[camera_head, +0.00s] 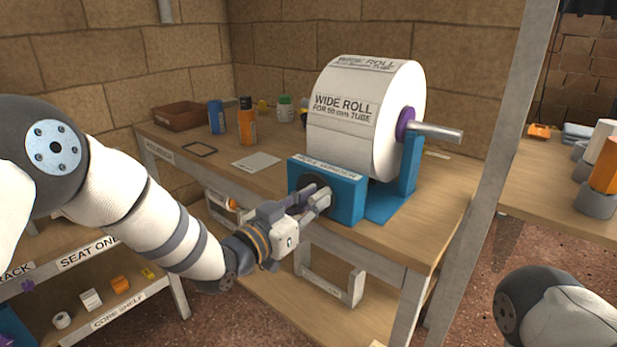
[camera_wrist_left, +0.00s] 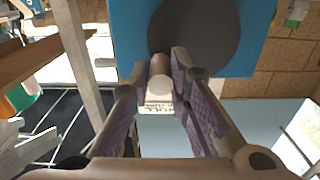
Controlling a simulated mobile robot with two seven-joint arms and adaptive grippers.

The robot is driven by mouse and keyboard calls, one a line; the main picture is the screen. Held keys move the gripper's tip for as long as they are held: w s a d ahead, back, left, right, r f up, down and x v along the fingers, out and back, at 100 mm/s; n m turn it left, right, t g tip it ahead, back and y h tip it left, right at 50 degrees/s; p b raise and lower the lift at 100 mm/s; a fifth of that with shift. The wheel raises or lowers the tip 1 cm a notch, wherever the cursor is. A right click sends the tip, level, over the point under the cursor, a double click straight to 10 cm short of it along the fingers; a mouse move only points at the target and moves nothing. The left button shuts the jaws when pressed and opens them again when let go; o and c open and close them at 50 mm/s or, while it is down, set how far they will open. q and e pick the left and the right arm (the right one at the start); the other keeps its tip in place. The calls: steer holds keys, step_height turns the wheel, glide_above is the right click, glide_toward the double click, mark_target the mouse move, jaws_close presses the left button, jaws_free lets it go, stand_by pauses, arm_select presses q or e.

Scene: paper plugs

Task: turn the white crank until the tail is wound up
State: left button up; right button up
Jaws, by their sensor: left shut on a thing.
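The white crank's handle (camera_wrist_left: 162,72) shows as a pale cylinder between the fingers in the left wrist view. My left gripper (camera_head: 318,201) is shut on it, in front of the dark round disc (camera_wrist_left: 200,28) on the blue winder box (camera_head: 346,200). My fingers hide most of the crank in the head view. The large white paper roll (camera_head: 345,135) stands on the blue winder behind the box, with a purple hub and a grey rod on its right side. I cannot make out a loose tail. My right gripper is out of view.
The wooden bench (camera_head: 440,200) carries a brown tray (camera_head: 183,115), a blue can (camera_head: 216,118), an orange bottle (camera_head: 247,125) and a grey sheet (camera_head: 257,162). A grey post (camera_head: 490,180) stands at the right. A low shelf (camera_head: 120,310) is at lower left.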

arm_select(q)
steer(key=shift+s+d+f, duration=0.15)
steer(key=shift+d+f, duration=0.05)
steer(key=shift+f, duration=0.2)
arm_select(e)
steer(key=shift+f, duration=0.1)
arm_select(q)
steer(key=shift+f, duration=0.1)
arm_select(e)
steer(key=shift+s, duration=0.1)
arm_select(q)
steer(key=shift+f, duration=0.65)
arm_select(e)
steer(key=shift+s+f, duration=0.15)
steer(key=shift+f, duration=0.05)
arm_select(q)
steer(key=shift+a+f+b, duration=0.1)
steer(key=shift+f+b, duration=0.4)
steer(key=shift+f, duration=0.2)
steer(key=shift+r, duration=0.1)
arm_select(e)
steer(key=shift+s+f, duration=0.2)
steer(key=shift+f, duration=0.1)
arm_select(q)
steer(key=shift+r, duration=0.1)
